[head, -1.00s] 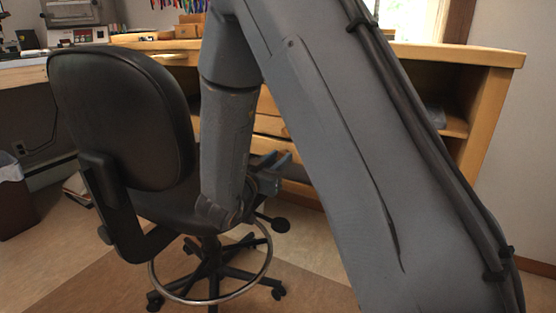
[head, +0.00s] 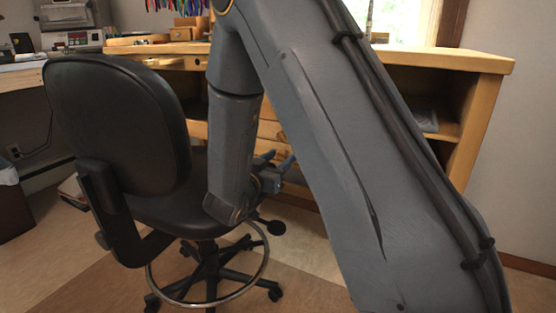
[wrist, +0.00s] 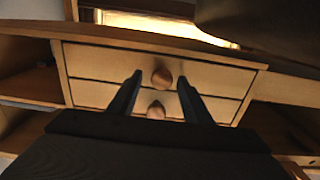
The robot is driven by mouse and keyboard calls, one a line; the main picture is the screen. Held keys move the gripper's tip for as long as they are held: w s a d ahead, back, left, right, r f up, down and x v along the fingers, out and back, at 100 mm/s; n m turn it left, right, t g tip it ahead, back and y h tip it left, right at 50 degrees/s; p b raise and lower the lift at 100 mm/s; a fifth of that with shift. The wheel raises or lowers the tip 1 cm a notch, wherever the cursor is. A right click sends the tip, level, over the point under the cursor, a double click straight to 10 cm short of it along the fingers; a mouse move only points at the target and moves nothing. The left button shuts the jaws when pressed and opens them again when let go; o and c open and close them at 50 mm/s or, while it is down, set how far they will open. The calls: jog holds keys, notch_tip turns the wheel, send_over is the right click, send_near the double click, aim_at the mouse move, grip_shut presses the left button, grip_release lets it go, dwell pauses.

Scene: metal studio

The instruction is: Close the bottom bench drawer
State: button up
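The wooden bench (head: 470,62) has a stack of drawers (head: 270,130), largely hidden behind my arm and the chair in the head view. The wrist view shows two pale drawer fronts, one above the other, each with a round wooden knob. The lower drawer front (wrist: 222,108) is partly covered by my fingers; I cannot tell how far it stands out. My gripper (head: 280,158) is empty, just right of the chair seat and in front of the drawers. In the wrist view my gripper (wrist: 160,76) has its two fingers apart, with the knobs showing between them.
A black swivel chair (head: 115,125) with a foot ring (head: 262,262) stands close on the left of my forearm. Open shelves (head: 430,110) are at the bench's right end. A dark bin (head: 12,205) stands far left. Floor is clear at the right.

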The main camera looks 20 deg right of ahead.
jog(key=shift+a, duration=0.25)
jog(key=shift+s+a, duration=0.2)
jog(key=p+v, duration=0.2)
jog(key=v, duration=0.5)
jog(key=shift+s, duration=0.1)
